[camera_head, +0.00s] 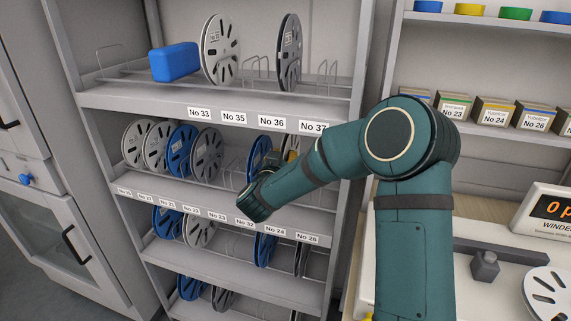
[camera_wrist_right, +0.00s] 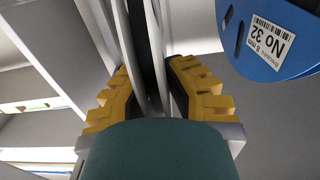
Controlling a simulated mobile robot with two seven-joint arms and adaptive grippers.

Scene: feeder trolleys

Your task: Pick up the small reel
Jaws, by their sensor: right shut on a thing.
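My right gripper (camera_wrist_right: 152,84) has its two yellow fingers on either side of a grey reel (camera_wrist_right: 148,40), seen edge-on in the right wrist view, and is shut on it. In the head view my right gripper (camera_head: 275,160) reaches into the middle shelf row and is mostly hidden behind my arm. I cannot read a label on the held reel or judge its size. A blue reel (camera_wrist_right: 268,38) labelled No 32 is close beside it in the wrist view. My left gripper is not in view.
The shelf rack (camera_head: 110,98) holds several grey and blue reels upright between wire dividers. A blue box (camera_head: 174,62) lies on the top shelf.

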